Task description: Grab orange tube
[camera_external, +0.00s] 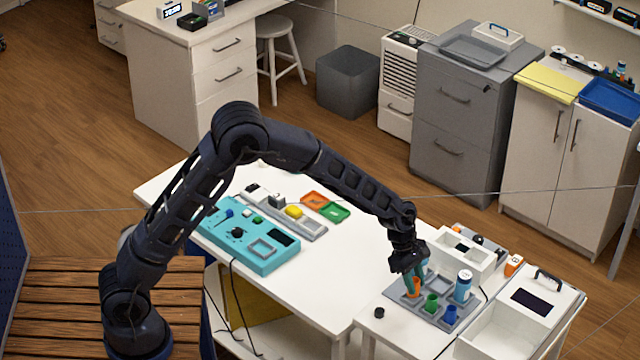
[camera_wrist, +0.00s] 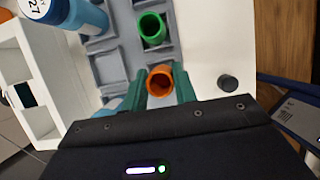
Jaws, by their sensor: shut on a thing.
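The orange tube (camera_external: 415,287) stands at the left part of a grey tray (camera_external: 398,297) on the white table. In the wrist view the orange tube (camera_wrist: 160,80) is seen from above, its open mouth between the two green fingers. My gripper (camera_external: 411,280) reaches down from above and is shut on the orange tube; the gripper also shows in the wrist view (camera_wrist: 160,90). The lower end of the tube is hidden, so I cannot tell whether it touches the tray.
A green tube (camera_external: 431,303), a blue tube (camera_external: 450,314) and a white-and-blue bottle (camera_external: 463,286) stand close by in the tray. A black cap (camera_external: 379,313) lies on the table to the left. A white divided box (camera_external: 466,262) is behind. A teal panel (camera_external: 250,242) sits farther left.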

